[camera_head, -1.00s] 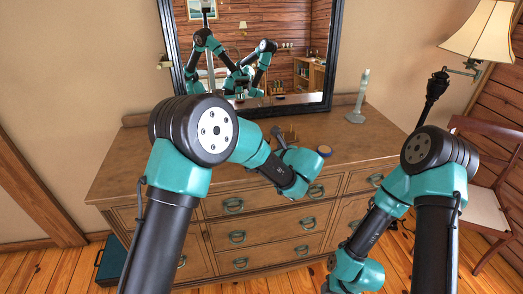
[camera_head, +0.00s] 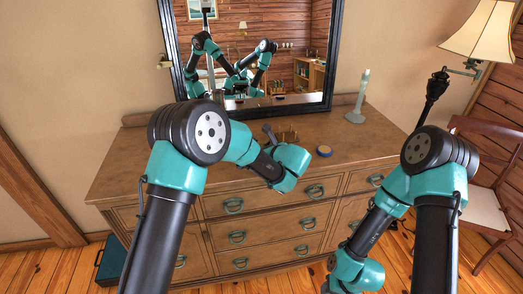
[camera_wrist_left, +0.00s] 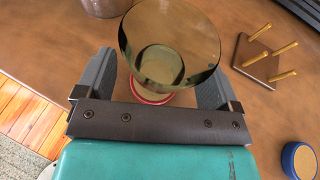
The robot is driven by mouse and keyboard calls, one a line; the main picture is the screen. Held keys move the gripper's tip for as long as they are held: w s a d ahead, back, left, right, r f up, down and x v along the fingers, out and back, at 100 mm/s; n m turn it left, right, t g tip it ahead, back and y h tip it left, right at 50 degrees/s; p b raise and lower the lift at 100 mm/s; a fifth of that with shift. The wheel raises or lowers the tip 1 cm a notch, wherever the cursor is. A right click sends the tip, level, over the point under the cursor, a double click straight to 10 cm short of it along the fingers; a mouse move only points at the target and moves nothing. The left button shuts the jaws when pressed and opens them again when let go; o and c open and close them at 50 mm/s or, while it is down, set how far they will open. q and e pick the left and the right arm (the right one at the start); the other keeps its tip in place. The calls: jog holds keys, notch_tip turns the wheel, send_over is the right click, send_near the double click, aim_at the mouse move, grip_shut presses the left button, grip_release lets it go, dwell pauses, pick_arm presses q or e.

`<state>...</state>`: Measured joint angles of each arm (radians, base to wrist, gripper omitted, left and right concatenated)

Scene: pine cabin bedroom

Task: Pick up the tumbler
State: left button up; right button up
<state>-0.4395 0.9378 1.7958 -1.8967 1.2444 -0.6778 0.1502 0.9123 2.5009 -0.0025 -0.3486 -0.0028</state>
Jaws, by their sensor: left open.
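The tumbler (camera_wrist_left: 170,30) is amber-green see-through glass with a wide round mouth, seen from above in the left wrist view. My left gripper (camera_wrist_left: 155,72) is open, with one finger on each side of the tumbler; I cannot tell whether either touches it. A red-rimmed round piece (camera_wrist_left: 152,97) shows at the tumbler's near side, partly hidden by the glass. In the head view my left arm hides the tumbler, and only a dark bit of the left gripper (camera_head: 269,133) shows past the wrist. My right gripper is not visible.
A wooden peg stand (camera_wrist_left: 266,60) with several pegs is right of the gripper. A blue-rimmed disc (camera_wrist_left: 299,160) lies nearer. A greyish round object (camera_wrist_left: 105,6) is cut off at the top. The mirror (camera_head: 335,50) and a pale candlestick (camera_head: 358,98) are behind on the dresser (camera_head: 130,160).

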aim_at(264, 142)
pick_arm(q)
jog(key=shift+c, duration=0.5)
jog(key=c, duration=1)
jog(key=shift+r, duration=0.25)
jog(key=shift+r, duration=1.55)
jog(key=shift+s+d+r, duration=0.1)
jog(key=shift+s+r, duration=0.15)
jog(key=shift+s, duration=2.4)
jog(key=shift+s+a+r, duration=0.1)
jog(key=shift+s+r, duration=0.1)
jog(key=shift+s, duration=2.5)
jog(key=shift+s+d+r, duration=0.1)
jog(key=shift+s+r, duration=0.15)
jog(key=shift+s, duration=2.4)
